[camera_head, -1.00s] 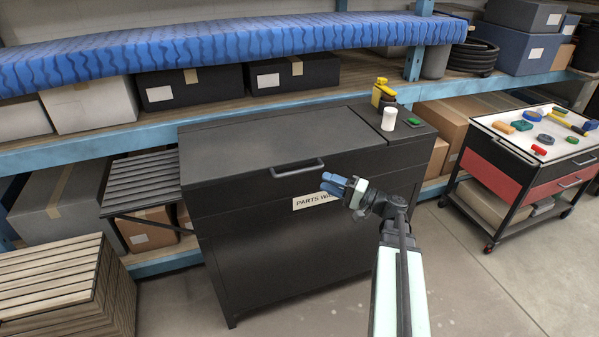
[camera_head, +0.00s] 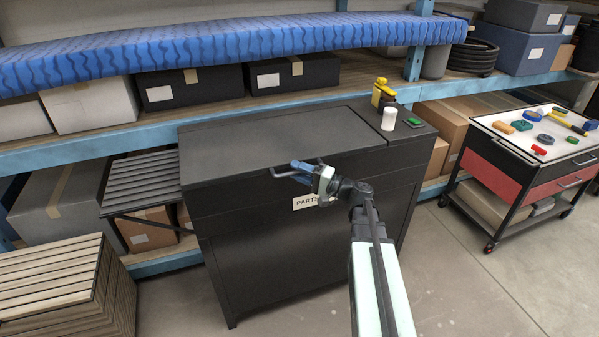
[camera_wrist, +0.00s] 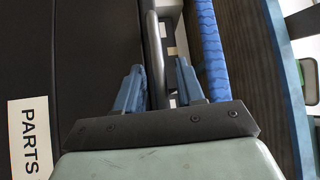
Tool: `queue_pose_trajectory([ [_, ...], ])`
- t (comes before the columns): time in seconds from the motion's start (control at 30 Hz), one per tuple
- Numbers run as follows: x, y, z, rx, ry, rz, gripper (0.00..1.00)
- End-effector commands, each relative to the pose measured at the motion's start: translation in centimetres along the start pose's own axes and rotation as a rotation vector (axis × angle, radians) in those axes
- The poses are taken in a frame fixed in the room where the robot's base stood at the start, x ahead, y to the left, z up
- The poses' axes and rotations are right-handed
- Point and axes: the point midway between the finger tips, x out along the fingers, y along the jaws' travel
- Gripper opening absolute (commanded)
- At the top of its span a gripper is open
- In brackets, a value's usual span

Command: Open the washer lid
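The black parts washer (camera_head: 290,250) stands in the middle of the head view, and its lid (camera_head: 265,140) lies shut.
A white cylinder (camera_head: 389,119), a yellow bottle (camera_head: 381,92) and a green-topped item (camera_head: 415,122) stand on the washer's right top strip. A tool cart (camera_head: 520,160) is at the right. Shelving with a blue mattress-like pad (camera_head: 220,45) runs behind. Floor in front is clear.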

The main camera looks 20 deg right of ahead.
Motion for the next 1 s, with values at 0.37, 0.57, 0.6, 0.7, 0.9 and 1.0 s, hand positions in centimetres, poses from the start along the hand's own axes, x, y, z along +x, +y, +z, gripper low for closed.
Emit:
queue_pose_trajectory([
  [0.37, -0.02, -0.01, 0.0, 0.0, 0.0, 0.0, 0.21],
  [0.57, -0.02, -0.01, 0.0, 0.0, 0.0, 0.0, 0.02],
  [0.6, -0.02, -0.01, 0.0, 0.0, 0.0, 0.0, 0.0],
  [0.7, -0.02, -0.01, 0.0, 0.0, 0.0, 0.0, 0.0],
  [0.9, -0.03, 0.0, 0.0, 0.0, 0.0, 0.0, 0.0],
  [1.0, -0.03, -0.01, -0.01, 0.0, 0.0, 0.0, 0.0],
])
